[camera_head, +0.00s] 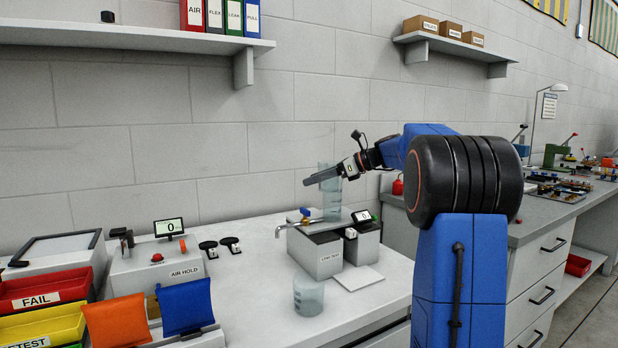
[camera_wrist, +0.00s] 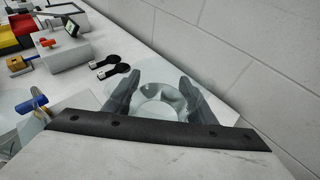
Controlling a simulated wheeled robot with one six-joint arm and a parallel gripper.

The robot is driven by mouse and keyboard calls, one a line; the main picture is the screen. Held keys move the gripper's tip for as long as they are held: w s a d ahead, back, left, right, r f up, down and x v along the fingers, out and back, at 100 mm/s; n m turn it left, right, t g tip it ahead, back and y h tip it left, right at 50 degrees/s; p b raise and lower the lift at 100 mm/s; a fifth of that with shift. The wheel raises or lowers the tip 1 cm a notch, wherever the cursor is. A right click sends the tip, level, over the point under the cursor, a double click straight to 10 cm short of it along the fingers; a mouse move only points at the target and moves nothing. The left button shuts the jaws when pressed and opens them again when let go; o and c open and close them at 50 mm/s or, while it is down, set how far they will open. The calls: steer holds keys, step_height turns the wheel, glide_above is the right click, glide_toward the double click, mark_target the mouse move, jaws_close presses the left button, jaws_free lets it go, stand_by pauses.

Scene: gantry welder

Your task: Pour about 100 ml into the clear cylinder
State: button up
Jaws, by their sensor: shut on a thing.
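A tall clear cylinder (camera_head: 331,205) stands upright in the head view, at or just above the top of the leak test unit (camera_head: 317,256). My gripper (camera_head: 325,177) is shut on its upper part. In the wrist view the dark fingers of my gripper (camera_wrist: 158,100) lie on both sides of a round clear rim. A second clear vessel (camera_head: 308,298), shorter and wider with faint marks, stands on the bench in front of the unit. I cannot tell whether either vessel holds liquid. A tap with a blue handle (camera_head: 305,212) and a spout sits at the unit's left.
The air hold box (camera_head: 180,268) with a display reading 0 stands to the left, beside two small black discs (camera_head: 219,247). Coloured bins (camera_head: 45,300) are at far left. A block wall is close behind.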

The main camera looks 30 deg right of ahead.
steer(key=shift+w+a+r, duration=0.15)
steer(key=shift+w+a, duration=0.2)
steer(key=shift+a, duration=0.15)
steer(key=shift+s+r, duration=0.1)
steer(key=shift+s, duration=0.05)
steer(key=shift+s+a+r+n+t, duration=0.1)
steer(key=shift+s+r+n+t, duration=0.3)
steer(key=shift+r+n+t, duration=0.15)
step_height(320, 180, up, 7)
steer(key=s+a+n+t, duration=0.1)
steer(key=s+n+t, duration=0.1)
steer(key=s+n, duration=0.1)
steer(key=shift+t, duration=0.35)
steer(key=shift+s+a+r+n, duration=0.2)
steer(key=shift+r+n, duration=0.25)
steer(key=shift+r, duration=0.15)
steer(key=shift+s+a+r+n+t+y, duration=0.1)
steer(key=shift+s+r+n+t+y, duration=0.15)
steer(key=shift+r+n+t+y, duration=0.35)
stand_by(0.5)
steer(key=shift+s+f+n+t, duration=0.1)
steer(key=shift+n+t, duration=0.2)
steer(key=shift+n, duration=0.6)
stand_by(0.8)
